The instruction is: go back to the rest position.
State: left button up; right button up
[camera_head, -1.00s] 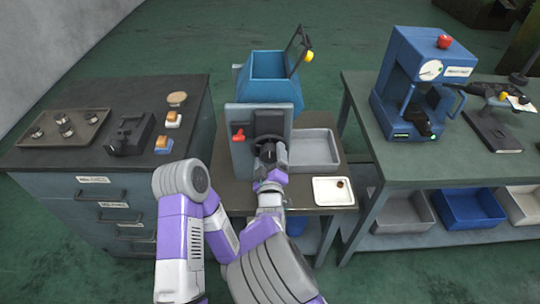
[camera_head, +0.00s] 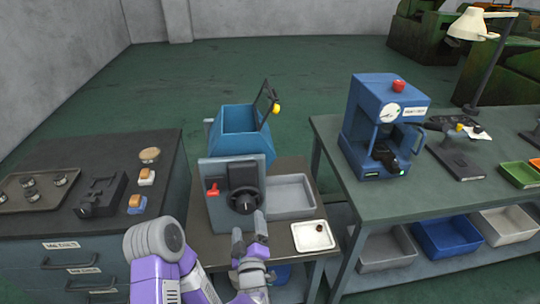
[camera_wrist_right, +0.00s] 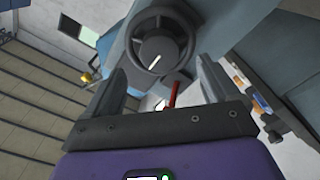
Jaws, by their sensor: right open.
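My right gripper (camera_head: 249,222) is in front of the blue and grey machine (camera_head: 231,215), just below its black handwheel (camera_head: 244,201). In the right wrist view, its two fingers (camera_wrist_right: 160,85) stand wide apart with nothing between them. The handwheel (camera_wrist_right: 162,40) shows beyond the fingertips there, clear of them. My left gripper is not in view.
A white tray (camera_head: 305,243) with a small dark part lies at the table's right front. A grey bin (camera_head: 289,196) sits beside the machine. A cabinet (camera_head: 30,223) stands on the left, a green bench (camera_head: 411,202) with a blue press (camera_head: 351,138) on the right.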

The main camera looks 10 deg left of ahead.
jog(key=s+d+f+m+g+h, duration=0.1)
jog(key=d+f+m+g+h, duration=0.2)
jog(key=d+f, duration=0.6)
jog(key=s+d+f+m+g+h, duration=0.1)
jog(key=d+f+m+g, duration=0.35)
jog(key=f, duration=0.75)
jog(key=s+d+f+m+g+y+p, duration=0.1)
jog(key=s+d+f+m+g, duration=0.2)
jog(key=s, duration=0.6)
jog(key=s+d+f+m+g+y+p, duration=0.1)
jog(key=s+d+f+m+g, duration=0.3)
jog(key=s, duration=0.6)
jog(key=shift+s+d+f+g+y, duration=0.3)
jog(key=shift+d+f+g+y, duration=0.3)
jog(key=shift+d+f+g, duration=0.5)
jog(key=shift+d+r+m, duration=0.2)
jog(key=shift+d+m, duration=0.05)
jog(key=shift+d, duration=0.1)
